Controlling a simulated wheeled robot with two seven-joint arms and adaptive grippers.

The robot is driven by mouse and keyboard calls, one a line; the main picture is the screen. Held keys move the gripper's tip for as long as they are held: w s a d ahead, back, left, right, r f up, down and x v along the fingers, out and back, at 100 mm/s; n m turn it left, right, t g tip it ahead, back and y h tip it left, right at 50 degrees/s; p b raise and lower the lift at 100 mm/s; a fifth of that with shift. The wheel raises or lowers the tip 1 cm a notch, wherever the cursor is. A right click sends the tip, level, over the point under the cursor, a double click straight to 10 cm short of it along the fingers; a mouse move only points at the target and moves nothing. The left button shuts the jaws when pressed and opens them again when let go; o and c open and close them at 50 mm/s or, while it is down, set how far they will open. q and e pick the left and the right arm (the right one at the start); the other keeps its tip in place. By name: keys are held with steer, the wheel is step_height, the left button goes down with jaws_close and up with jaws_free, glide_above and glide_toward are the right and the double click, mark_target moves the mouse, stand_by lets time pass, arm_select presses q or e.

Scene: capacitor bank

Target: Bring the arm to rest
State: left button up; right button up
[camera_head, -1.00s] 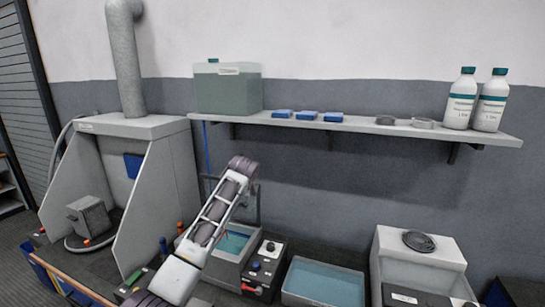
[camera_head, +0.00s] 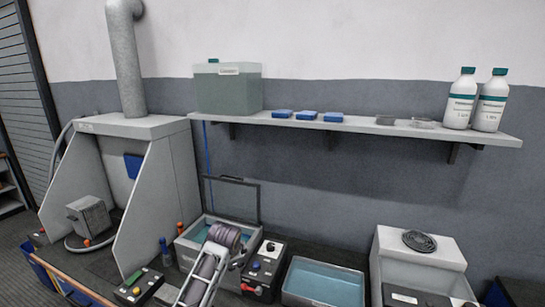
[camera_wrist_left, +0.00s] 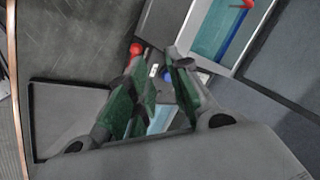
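My left arm (camera_head: 205,273) comes up from the bottom edge in the head view, low in front of the lidded bath and the control box. Its rounded joint (camera_head: 228,236) overlaps the bath's front. My left gripper (camera_wrist_left: 157,62) shows in the left wrist view with its two green-padded fingers apart and nothing visible between them. In the head view I cannot make out its fingers. My right gripper is in neither view.
The lidded bath (camera_head: 187,250), control box (camera_head: 264,268), open water tray (camera_head: 322,285) and white unit (camera_head: 450,252) line the bench. A fume hood (camera_head: 170,185) stands left. The shelf (camera_head: 350,126) holds a tank (camera_head: 229,92), blue pieces and two bottles (camera_head: 460,98). Air below the shelf is clear.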

arm_select(q)
steer(key=s+a+f+n+g, duration=0.1)
steer(key=s+a+f+n, duration=0.2)
steer(key=s, duration=0.4)
steer(key=s+a+f+n, duration=0.1)
steer(key=s+f+n, duration=0.1)
steer(key=s+f, duration=0.45)
steer(key=s+a+r+n+g, duration=0.1)
steer(key=s+a+n, duration=0.2)
steer(key=s, duration=0.8)
steer(key=s+a+r+n, duration=0.15)
steer(key=s+n, duration=0.25)
steer(key=s, duration=0.6)
step_height(320, 180, down, 33)
steer(key=s+g, duration=0.1)
steer(key=s, duration=0.2)
steer(key=s+a+f, duration=0.2)
steer(key=s+f, duration=0.8)
steer(key=s, duration=0.1)
steer(key=s+a+f+g, duration=0.1)
steer(key=s+a+f, duration=0.2)
steer(key=s+f, duration=0.7)
steer(key=shift+s+f+m+g, duration=0.3)
steer(key=shift+s+f+m, duration=0.1)
steer(key=shift+s, duration=0.3)
steer(key=shift+d, duration=0.2)
